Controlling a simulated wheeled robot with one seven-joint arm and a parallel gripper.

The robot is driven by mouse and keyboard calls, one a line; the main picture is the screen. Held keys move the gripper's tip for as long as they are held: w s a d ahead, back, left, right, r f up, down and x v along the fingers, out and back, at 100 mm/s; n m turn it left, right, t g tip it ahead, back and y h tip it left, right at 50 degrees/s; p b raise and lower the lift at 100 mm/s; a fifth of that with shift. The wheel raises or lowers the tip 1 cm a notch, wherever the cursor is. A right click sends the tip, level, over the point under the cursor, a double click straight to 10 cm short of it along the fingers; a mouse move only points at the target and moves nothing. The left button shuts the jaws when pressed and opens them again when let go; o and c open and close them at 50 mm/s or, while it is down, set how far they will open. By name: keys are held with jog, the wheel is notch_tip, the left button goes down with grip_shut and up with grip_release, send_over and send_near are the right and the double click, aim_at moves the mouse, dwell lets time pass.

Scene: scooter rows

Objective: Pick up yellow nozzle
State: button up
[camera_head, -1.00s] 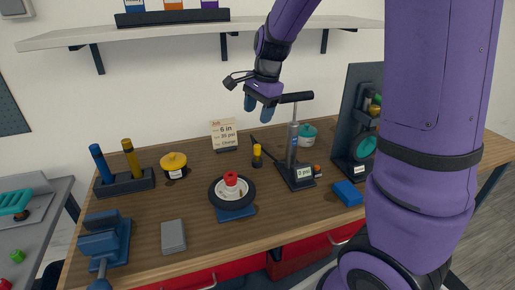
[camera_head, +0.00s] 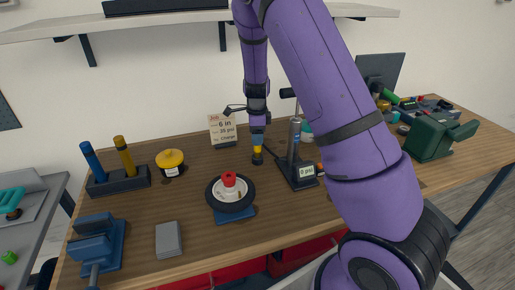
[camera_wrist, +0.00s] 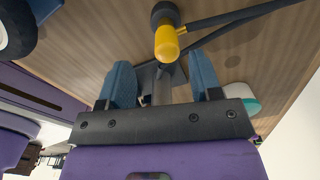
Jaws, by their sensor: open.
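The yellow nozzle (camera_wrist: 166,42) has a dark base and stands on the wooden table, between the wheel and the pump. In the head view the nozzle (camera_head: 257,151) shows just under my gripper (camera_head: 258,136), its top partly covered by the blue fingertips. In the wrist view my gripper (camera_wrist: 163,85) has its two blue fingers spread wide, with nothing held between them. The nozzle lies beyond the fingertips, roughly in line with the gap. Whether the fingers straddle its top cannot be told.
A hand pump (camera_head: 296,160) stands close to the right of the nozzle, its hose near it. A wheel (camera_head: 230,193) with a red cap lies to the left. A card (camera_head: 222,129) stands behind. A yellow-lidded pot (camera_head: 171,162) and a blue vise (camera_head: 98,244) are further left.

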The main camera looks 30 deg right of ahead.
aim_at(258, 149)
jog(key=shift+w+d+f, duration=0.15)
jog(key=shift+f, duration=1.65)
jog(key=shift+w+d+f, duration=0.1)
jog(key=shift+d+f, duration=0.05)
jog(key=shift+f, duration=1.6)
jog(key=c, duration=1)
